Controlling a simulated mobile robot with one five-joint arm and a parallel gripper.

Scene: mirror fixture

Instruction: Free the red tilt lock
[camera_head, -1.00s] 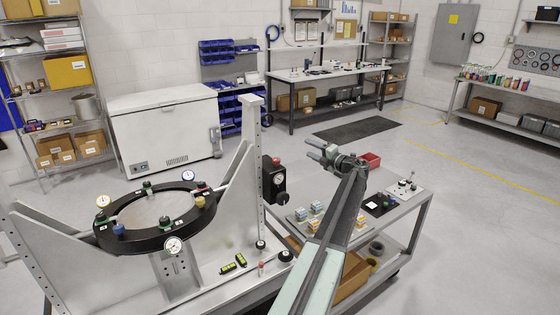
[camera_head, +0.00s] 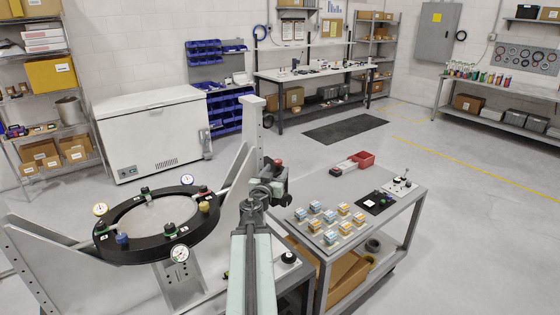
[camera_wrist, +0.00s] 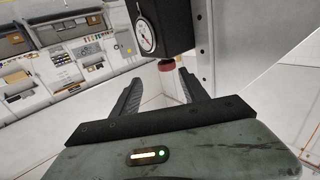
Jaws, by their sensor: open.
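A red knob (camera_head: 279,162) tops a black box (camera_head: 270,173) on the mirror fixture's upright plate; it fits the red tilt lock. In the wrist view the red knob (camera_wrist: 166,65) shows beside the black box (camera_wrist: 170,25), which carries a round white dial (camera_wrist: 147,37). My gripper (camera_wrist: 159,78) is open and empty, its fingers spread; the knob appears between and just beyond the fingertips, with no clear contact. In the head view my gripper (camera_head: 263,190) is at the box and partly covers it. The black mirror ring (camera_head: 125,249) bears several coloured knobs and dial gauges.
The fixture's upright (camera_head: 250,125) rises close behind my gripper. Open floor lies beyond the cart.

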